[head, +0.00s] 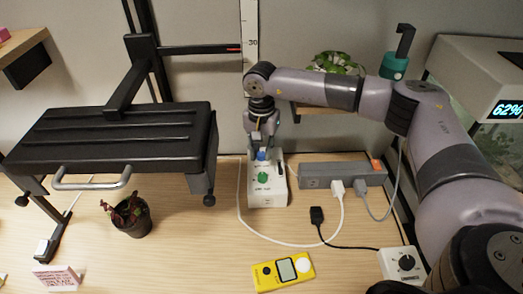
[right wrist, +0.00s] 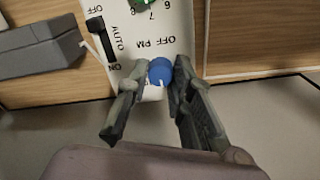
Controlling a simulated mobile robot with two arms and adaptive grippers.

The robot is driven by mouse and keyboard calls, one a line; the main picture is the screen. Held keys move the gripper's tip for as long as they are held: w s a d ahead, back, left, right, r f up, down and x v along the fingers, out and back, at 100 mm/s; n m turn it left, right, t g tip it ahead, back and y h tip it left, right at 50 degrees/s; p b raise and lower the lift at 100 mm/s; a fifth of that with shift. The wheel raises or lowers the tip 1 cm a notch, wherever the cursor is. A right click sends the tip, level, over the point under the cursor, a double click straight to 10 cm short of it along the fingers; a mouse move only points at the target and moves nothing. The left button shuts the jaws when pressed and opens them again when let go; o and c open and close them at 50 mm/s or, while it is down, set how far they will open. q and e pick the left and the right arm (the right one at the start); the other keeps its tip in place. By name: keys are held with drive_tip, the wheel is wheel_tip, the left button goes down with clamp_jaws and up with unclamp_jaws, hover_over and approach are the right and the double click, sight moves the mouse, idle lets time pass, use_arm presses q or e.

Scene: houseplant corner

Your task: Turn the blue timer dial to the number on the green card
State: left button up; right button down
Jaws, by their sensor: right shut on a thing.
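The white timer box (head: 267,190) stands on the wooden table at the middle, with a green dial (head: 263,178) in front and the blue timer dial (head: 261,155) behind it. I see no green card. My left gripper is not in view.
A grey power strip (head: 343,174) with white and grey plugs lies right of the timer; cables curve in front. A yellow meter (head: 283,271), a white knob box (head: 402,263), a potted plant (head: 131,217) and a pink card (head: 56,278) stand nearer. A black lamp-like frame (head: 110,135) overhangs the left.

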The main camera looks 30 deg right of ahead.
sight(261, 154)
drive_tip(key=shift+w+r, duration=0.1)
drive_tip(key=c, duration=1.4)
unclamp_jaws()
wheel_tip(261, 154, up, 12)
